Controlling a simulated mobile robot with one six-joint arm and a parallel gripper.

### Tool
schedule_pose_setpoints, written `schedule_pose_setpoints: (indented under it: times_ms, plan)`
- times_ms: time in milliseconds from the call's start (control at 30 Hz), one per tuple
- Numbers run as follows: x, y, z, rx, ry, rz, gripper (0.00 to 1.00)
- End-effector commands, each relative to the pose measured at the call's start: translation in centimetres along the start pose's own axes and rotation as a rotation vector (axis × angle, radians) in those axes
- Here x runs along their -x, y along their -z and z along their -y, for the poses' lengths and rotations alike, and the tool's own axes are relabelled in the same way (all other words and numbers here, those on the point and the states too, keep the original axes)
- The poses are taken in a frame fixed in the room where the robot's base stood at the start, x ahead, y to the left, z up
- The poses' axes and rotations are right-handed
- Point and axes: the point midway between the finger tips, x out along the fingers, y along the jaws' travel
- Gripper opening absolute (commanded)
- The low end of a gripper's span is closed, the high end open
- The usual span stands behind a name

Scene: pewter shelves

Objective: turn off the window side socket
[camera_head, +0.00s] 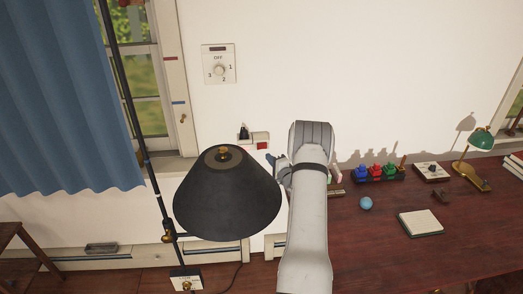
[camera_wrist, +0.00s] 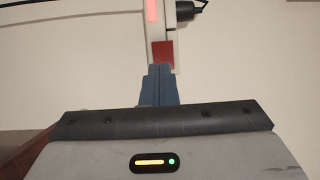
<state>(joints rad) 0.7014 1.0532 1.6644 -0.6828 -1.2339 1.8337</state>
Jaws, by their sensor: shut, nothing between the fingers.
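A white socket (camera_head: 253,138) is on the wall right of the window, with a dark plug (camera_head: 244,131) in its left part and a red switch (camera_head: 262,145) at its right. In the wrist view the red switch (camera_wrist: 163,50) is just beyond my fingertips, and the black plug (camera_wrist: 185,10) and a lit red strip (camera_wrist: 153,10) show above it. My gripper (camera_head: 271,158) is shut and empty, just below and right of the socket; its blue fingers (camera_wrist: 160,72) are together. I cannot tell whether the tips touch the switch.
A black lamp shade (camera_head: 227,200) stands close in front, left of my arm. A wall dial (camera_head: 219,69) is above the socket. The dark red desk (camera_head: 370,240) at right bears a blue ball (camera_head: 366,203), a notepad (camera_head: 420,223) and a green lamp (camera_head: 480,139).

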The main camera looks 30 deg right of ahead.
Motion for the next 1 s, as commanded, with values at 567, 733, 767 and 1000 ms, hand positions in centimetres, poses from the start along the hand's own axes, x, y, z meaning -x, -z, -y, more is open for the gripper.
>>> schedule_pose_setpoints:
  times_ms: [567,733,767,1000]
  plan:
    - [-6.6,0.1,0.0,0.0,0.0,-0.002,0.0]
    - [-6.7,0.2,0.0,0.0,0.0,-0.003,0.0]
    - [-6.6,0.2,0.0,0.001,0.0,-0.003,0.0]
    - [-5.0,-0.7,0.0,-0.001,-0.002,-0.002,0.0]
